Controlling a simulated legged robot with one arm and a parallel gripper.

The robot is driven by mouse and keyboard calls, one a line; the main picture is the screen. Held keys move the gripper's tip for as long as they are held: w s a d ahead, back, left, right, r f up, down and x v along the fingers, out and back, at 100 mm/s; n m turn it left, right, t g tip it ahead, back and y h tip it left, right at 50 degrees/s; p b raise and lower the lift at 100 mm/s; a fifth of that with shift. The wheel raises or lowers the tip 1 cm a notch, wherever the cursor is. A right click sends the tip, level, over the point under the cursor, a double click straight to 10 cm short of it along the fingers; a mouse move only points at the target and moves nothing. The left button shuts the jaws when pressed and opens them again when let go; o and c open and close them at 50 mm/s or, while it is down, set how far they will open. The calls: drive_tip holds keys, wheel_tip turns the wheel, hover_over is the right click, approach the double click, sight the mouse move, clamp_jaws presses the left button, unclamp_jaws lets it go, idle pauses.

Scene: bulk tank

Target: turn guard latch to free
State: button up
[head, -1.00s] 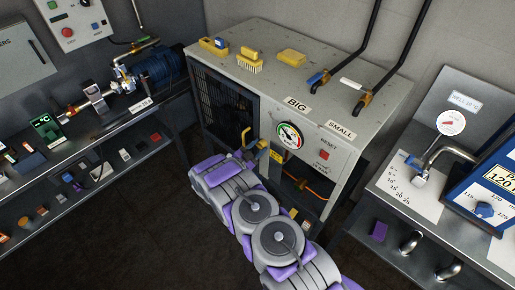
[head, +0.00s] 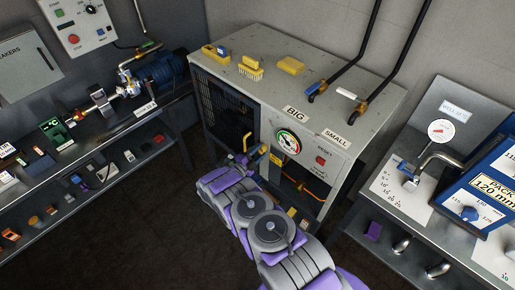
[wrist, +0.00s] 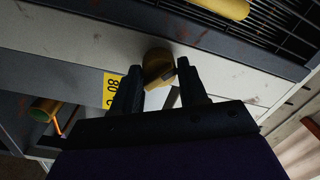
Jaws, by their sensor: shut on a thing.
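The guard latch (wrist: 157,66) is a small brass-yellow knob on the pale front strip of the cabinet, beside the dark grille guard. In the wrist view my gripper (wrist: 159,76) has its two black fingers on either side of the knob and is shut on it. The fingers hide part of the latch, and I cannot tell its exact turn angle. The guard (head: 222,112) is a dark grille on the cabinet's left front, with a yellow handle (head: 246,141).
The grey cabinet (head: 350,100) carries yellow brushes (head: 250,67) and two hose valves on top. A gauge (head: 288,142) and a red reset button (head: 320,160) are on its front. Benches stand left (head: 90,145) and right (head: 400,215). Dark floor lies between.

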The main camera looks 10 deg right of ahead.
drive_tip(key=shift+s+d+f+m+p, duration=0.15)
drive_tip(key=shift+m+p, duration=0.15)
drive_tip(key=shift+m, duration=0.2)
drive_tip(key=shift+d+r+m+p, duration=0.1)
drive_tip(key=shift+m+p, duration=0.2)
drive_tip(key=shift+m, duration=0.2)
drive_tip(key=m, duration=0.6)
drive_tip(key=shift+f+g+h+b, duration=0.3)
drive_tip(key=shift+f+h, duration=0.05)
drive_tip(key=shift+h, duration=0.05)
drive_tip(key=shift+s+a+f+m, duration=0.1)
drive_tip(key=shift+m, duration=1.3)
drive_tip(key=shift+b, duration=0.3)
drive_tip(key=o, duration=0.7)
drive_tip(key=shift+c, duration=0.2)
drive_tip(key=shift+o, duration=0.8)
drive_tip(key=shift+a, duration=0.1)
drive_tip(key=shift+o, duration=1)
drive_tip(key=shift+w, duration=0.25)
